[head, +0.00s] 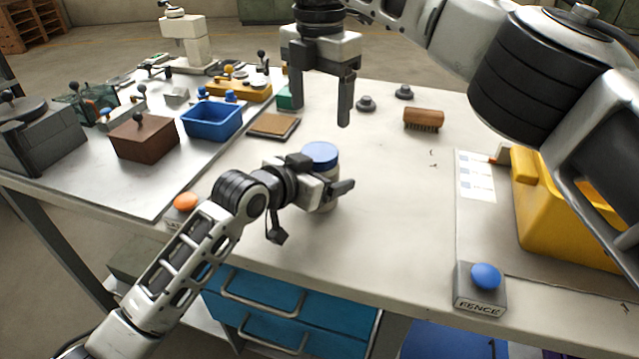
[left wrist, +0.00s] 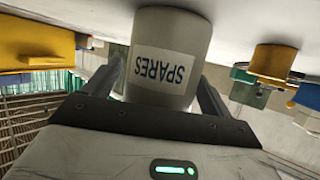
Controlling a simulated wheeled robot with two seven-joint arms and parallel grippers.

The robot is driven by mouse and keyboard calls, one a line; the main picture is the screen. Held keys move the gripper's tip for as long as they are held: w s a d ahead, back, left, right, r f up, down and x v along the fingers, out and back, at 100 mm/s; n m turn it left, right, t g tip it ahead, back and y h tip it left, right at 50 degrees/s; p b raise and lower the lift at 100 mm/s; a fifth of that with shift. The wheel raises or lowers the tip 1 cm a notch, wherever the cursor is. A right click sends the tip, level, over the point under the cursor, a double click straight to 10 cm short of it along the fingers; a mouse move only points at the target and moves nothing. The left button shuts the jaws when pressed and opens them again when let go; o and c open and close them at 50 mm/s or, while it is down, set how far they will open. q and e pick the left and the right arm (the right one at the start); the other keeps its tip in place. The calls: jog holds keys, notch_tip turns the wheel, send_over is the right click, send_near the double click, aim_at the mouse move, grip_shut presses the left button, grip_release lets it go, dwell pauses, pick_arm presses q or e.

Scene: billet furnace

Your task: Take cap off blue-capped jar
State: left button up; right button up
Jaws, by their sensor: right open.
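The blue-capped jar (head: 325,203) stands upright on the table with its blue cap (head: 320,154) on top. In the left wrist view the jar (left wrist: 168,60) appears upside down, with a white label reading SPARES. My left gripper (head: 325,185) reaches in from the left, low on the jar's body, with one finger on each side and shut on it. The cap is out of the left wrist view. My right gripper (head: 321,112) points down, open and empty, above and behind the jar in the head view.
A brown brush (head: 424,119) and two small grey knobbed pieces (head: 366,104) lie behind. A blue bin (head: 212,120) and brown box (head: 145,138) stand left. A yellow bin (head: 560,215) and a FENCE button (head: 486,276) are at right. The table right of the jar is clear.

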aim_at(320, 151)
pick_arm(q)
jog(key=c, duration=1.5)
grip_shut()
pick_arm(e)
jog(key=m, duration=0.3)
jog(key=shift+m, duration=0.3)
jog(key=shift+f+m, duration=0.15)
jog(key=shift+m, duration=0.15)
jog(key=shift+f, duration=3.85)
jog(key=c, duration=1)
jog(key=n, duration=1.3)
